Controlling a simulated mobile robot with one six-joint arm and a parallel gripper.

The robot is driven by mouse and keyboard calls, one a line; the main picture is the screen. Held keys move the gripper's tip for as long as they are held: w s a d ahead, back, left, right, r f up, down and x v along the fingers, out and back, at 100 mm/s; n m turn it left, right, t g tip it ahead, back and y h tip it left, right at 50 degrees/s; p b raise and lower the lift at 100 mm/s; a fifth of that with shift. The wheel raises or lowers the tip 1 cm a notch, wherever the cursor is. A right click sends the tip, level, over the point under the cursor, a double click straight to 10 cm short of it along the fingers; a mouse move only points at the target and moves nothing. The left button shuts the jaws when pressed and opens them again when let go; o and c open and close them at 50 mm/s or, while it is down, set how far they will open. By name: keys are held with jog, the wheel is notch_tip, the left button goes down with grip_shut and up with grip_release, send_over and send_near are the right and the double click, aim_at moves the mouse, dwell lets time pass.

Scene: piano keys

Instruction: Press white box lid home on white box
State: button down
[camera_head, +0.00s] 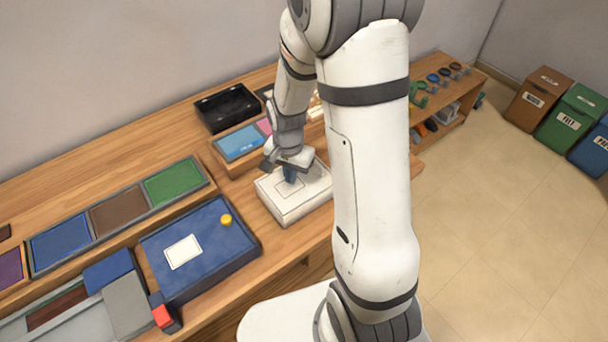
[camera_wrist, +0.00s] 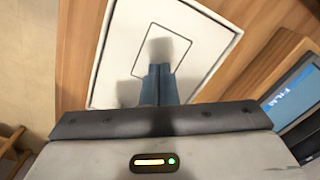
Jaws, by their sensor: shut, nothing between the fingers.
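The white box (camera_head: 288,211) stands on the wooden bench, left of my arm in the head view. The white box lid (camera_head: 311,181) lies on top of it, with a thin dark outline marked on its middle. The lid fills much of the wrist view (camera_wrist: 126,42). My gripper (camera_head: 290,177) points down over the lid, its blue fingers closed together and empty. In the wrist view the fingertips (camera_wrist: 160,68) are over the marked outline, with a shadow just beyond them. I cannot tell whether they touch the lid. My arm hides the box's right end in the head view.
A blue case (camera_head: 208,268) with a yellow knob lies to the left. A black tray (camera_head: 227,106) and a light-blue panel (camera_head: 239,143) are behind the box. Coloured bins (camera_head: 562,118) stand on the floor at the far right.

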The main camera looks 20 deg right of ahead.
notch_tip(320, 180, up, 7)
jog(key=p, duration=0.4)
jog(key=shift+f, duration=0.15)
jog(key=shift+s, duration=0.1)
dwell(0.4)
jog(key=s+d+r+n+t, duration=0.1)
jog(key=s+r+n+t, duration=0.2)
jog(key=s+r+n, duration=0.5)
jog(key=shift+s+r, duration=3.35)
jog(key=shift+r, duration=2.2)
jog(key=shift+d, duration=0.1)
